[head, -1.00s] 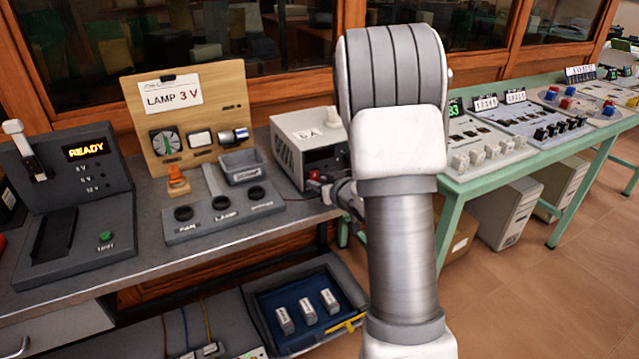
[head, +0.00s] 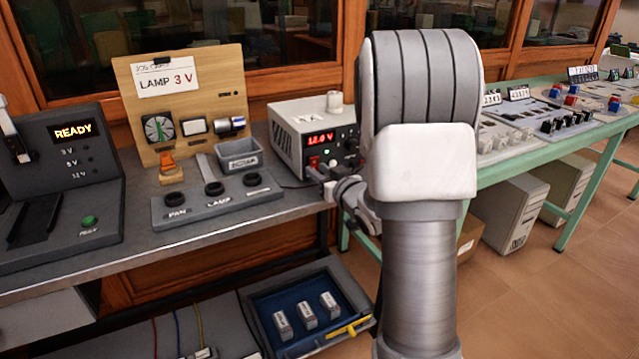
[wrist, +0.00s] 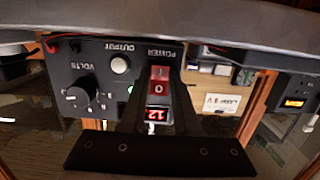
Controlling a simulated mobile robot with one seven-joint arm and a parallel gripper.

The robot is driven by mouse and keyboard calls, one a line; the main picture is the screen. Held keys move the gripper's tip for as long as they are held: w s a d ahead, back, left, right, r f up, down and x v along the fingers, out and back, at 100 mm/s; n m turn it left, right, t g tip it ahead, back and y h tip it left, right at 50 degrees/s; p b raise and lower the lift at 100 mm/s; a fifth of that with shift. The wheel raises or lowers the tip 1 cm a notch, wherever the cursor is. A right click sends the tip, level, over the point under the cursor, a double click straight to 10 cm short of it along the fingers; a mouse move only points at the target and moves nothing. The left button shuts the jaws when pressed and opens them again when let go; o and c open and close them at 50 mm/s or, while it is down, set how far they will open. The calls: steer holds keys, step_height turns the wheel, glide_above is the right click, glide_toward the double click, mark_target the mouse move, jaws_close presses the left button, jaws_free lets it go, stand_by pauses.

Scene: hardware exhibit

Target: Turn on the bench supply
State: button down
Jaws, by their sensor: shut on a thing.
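The bench supply (head: 284,140) is a grey box on the left bench, and its red display (head: 320,138) reads 12.0 V. The wrist view shows its dark front panel (wrist: 90,58) upside down, with a red power switch (wrist: 160,80), a lit green light, a VOLTS knob (wrist: 83,100) and an OUTPUT button (wrist: 120,64). My gripper (head: 322,178) is at the lower front of the supply. In the wrist view its dark fingers (wrist: 160,92) stand on both sides of the switch, shut on it. The exact contact is hard to see.
A row of FAN and LAMP sockets (head: 220,205) and a grey bin (head: 240,163) stand left of the supply. A wooden LAMP 3 V board (head: 200,100) is behind. A READY tester (head: 88,165) is at far left.

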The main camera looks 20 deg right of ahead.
steer(key=shift+f+t+b, duration=0.25)
steer(key=shift+t+b, duration=0.05)
steer(key=shift+b, duration=0.35)
steer(key=shift+r, duration=0.15)
steer(key=c, duration=0.6)
jaws_free()
steer(key=shift+c, duration=0.2)
steer(key=shift+s, duration=0.2)
